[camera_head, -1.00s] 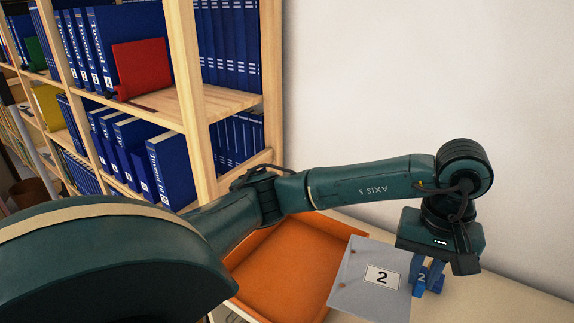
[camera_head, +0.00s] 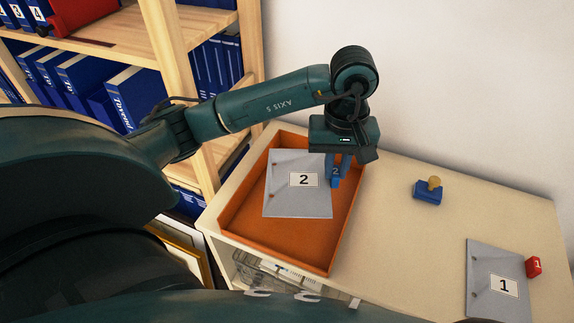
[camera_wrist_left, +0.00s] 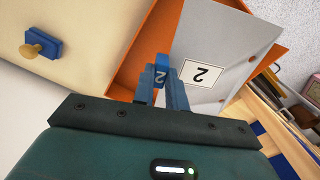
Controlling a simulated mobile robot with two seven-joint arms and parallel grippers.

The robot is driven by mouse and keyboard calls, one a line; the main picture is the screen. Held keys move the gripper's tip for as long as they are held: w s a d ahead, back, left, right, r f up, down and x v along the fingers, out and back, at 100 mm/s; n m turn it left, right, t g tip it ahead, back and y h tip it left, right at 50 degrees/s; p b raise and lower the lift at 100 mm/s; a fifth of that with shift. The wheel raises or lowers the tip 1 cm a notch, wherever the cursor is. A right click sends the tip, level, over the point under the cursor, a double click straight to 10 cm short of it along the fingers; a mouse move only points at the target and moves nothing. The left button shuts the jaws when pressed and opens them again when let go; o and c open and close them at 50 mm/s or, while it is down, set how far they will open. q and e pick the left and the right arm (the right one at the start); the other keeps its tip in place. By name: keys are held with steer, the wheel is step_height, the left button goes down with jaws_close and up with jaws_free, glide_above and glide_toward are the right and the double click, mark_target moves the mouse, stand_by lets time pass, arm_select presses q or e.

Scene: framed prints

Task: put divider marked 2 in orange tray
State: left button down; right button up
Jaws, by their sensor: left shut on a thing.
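The divider marked 2 (camera_head: 290,199) is a grey sheet with a white label and a blue tab. My left gripper (camera_head: 337,180) is shut on its blue tab and holds it over the orange tray (camera_head: 290,247). In the left wrist view, the gripper (camera_wrist_left: 162,98) grips the tab, and the grey divider (camera_wrist_left: 217,45) lies across the tray's outline (camera_wrist_left: 133,65). I cannot tell whether the divider touches the tray floor. My right gripper is not in view.
The tray stands on a pale cabinet top (camera_head: 400,230) beside a wooden shelf of blue binders (camera_head: 130,97). A blue stamp with a tan knob (camera_head: 429,190) and a divider marked 1 (camera_head: 497,285) with a red tab lie to the right. The top between them is clear.

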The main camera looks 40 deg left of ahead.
mark_target(326, 186)
arm_select(q)
steer(key=shift+s+a+f, duration=0.1)
steer(key=shift+a, duration=0.45)
steer(key=shift+a+f, duration=0.1)
steer(key=shift+f, duration=0.25)
step_height(326, 186, down, 6)
steer(key=shift+r+p, duration=0.15)
steer(key=shift+p, duration=0.2)
step_height(326, 186, down, 4)
steer(key=shift+r, duration=0.15)
steer(key=shift+f, duration=0.25)
steer(key=c, duration=1.4)
jaws_free()
steer(key=shift+r, duration=0.15)
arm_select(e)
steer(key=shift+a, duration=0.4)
